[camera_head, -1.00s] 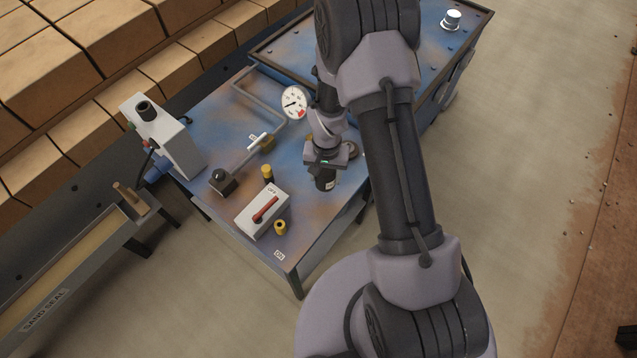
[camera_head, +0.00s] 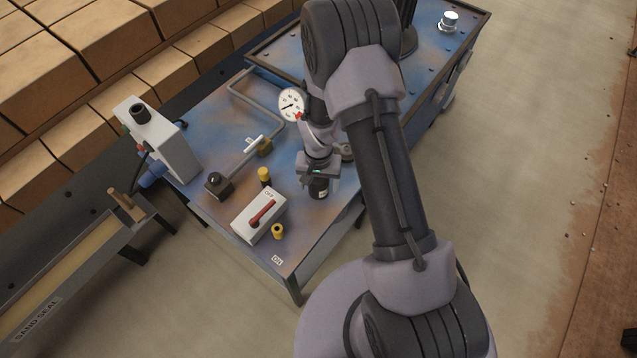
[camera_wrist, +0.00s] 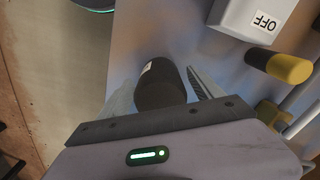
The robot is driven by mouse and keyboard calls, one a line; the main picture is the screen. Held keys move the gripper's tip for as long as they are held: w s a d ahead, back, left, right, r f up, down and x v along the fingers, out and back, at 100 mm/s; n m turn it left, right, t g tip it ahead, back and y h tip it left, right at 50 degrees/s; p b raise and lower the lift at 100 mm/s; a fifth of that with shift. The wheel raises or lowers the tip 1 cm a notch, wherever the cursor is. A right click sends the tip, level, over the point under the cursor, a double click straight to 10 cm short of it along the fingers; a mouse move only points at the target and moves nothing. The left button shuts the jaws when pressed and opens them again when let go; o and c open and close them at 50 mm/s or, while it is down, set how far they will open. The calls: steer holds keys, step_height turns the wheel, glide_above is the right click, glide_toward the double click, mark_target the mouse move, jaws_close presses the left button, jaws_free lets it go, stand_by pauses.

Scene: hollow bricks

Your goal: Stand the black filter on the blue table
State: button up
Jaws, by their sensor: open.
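The black filter (camera_head: 318,188) is a dark cylinder with a small pale label, at the near right part of the blue table (camera_head: 325,222). It looks upright, its base at the tabletop; any small gap beneath cannot be made out. My gripper (camera_head: 319,178) is above and around its upper part. In the wrist view the filter (camera_wrist: 160,84) lies between the two open fingers of my gripper (camera_wrist: 160,76), one finger on each side. The right finger is very close to it. Whether either finger touches it is unclear.
A white OFF switch box (camera_head: 258,215) with a red lever stands left of the filter, between two yellow-topped posts (camera_head: 264,175) and (camera_head: 278,231). A gauge (camera_head: 292,104) and pipework stand behind. The table's right edge is close beside the filter.

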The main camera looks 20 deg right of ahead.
steer(key=shift+r, duration=0.1)
step_height(320, 180, up, 28)
steer(key=s+t+p, duration=0.2)
steer(key=p, duration=0.3)
steer(key=s+a+r+t+y, duration=0.1)
steer(key=s+a+r+t, duration=0.1)
steer(key=s+r, duration=0.6)
steer(key=s+a+r+t+y, duration=0.1)
steer(key=s+r, duration=0.7)
steer(key=s, duration=0.1)
steer(key=shift+a+r+t, duration=0.25)
steer(key=shift+a+t, duration=0.15)
steer(key=shift+f+b, duration=0.4)
